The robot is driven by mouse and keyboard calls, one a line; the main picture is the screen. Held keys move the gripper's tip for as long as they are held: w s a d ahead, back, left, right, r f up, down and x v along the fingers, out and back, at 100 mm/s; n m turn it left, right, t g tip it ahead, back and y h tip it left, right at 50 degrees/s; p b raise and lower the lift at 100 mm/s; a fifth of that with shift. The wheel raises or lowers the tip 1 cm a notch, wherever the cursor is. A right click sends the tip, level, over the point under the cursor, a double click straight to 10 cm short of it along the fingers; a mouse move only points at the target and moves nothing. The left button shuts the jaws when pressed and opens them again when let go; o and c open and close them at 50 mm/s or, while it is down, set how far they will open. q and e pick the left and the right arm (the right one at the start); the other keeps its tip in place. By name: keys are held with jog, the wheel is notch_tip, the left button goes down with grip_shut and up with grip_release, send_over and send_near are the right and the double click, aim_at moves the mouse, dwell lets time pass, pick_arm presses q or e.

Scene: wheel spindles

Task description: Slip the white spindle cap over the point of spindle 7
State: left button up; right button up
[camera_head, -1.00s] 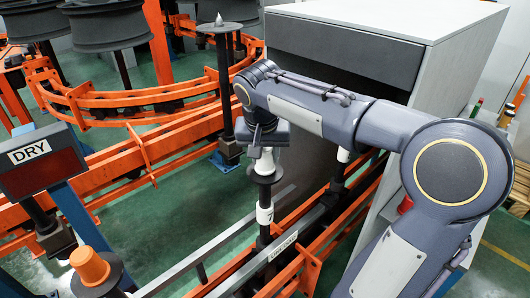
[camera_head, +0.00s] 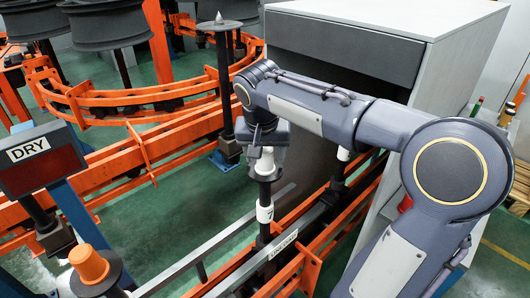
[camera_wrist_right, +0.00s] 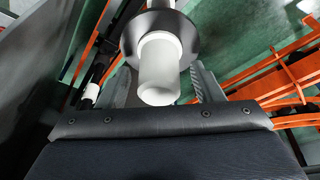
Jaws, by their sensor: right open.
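The white spindle cap (camera_head: 264,161) stands upright on top of spindle 7 (camera_head: 264,190), whose white band carries a 7. In the right wrist view the cap (camera_wrist_right: 159,72) sits over the middle of the spindle's round dark disc (camera_wrist_right: 129,36). The spindle's point is hidden, with the cap where it would be. My right gripper (camera_head: 264,145) is just above the cap in the head view. In the wrist view my right gripper (camera_wrist_right: 164,84) is open, one finger on each side of the cap, with gaps visible. My left gripper is out of view.
Another white-topped spindle (camera_head: 343,154) stands to the right, close to the grey cabinet (camera_head: 345,53). An orange cap (camera_head: 89,263) on a post is at front left, below the DRY sign (camera_head: 42,158). Orange rails (camera_head: 120,165) run past. A pointed spindle (camera_head: 220,22) stands behind.

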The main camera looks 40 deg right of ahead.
jog(key=v, duration=0.6)
jog(key=shift+a+r, duration=0.1)
jog(key=shift+r, duration=0.2)
jog(key=shift+s+a+r, duration=0.15)
jog(key=shift+s+r, duration=0.05)
jog(key=shift+r, duration=0.35)
jog(key=shift+s, duration=0.1)
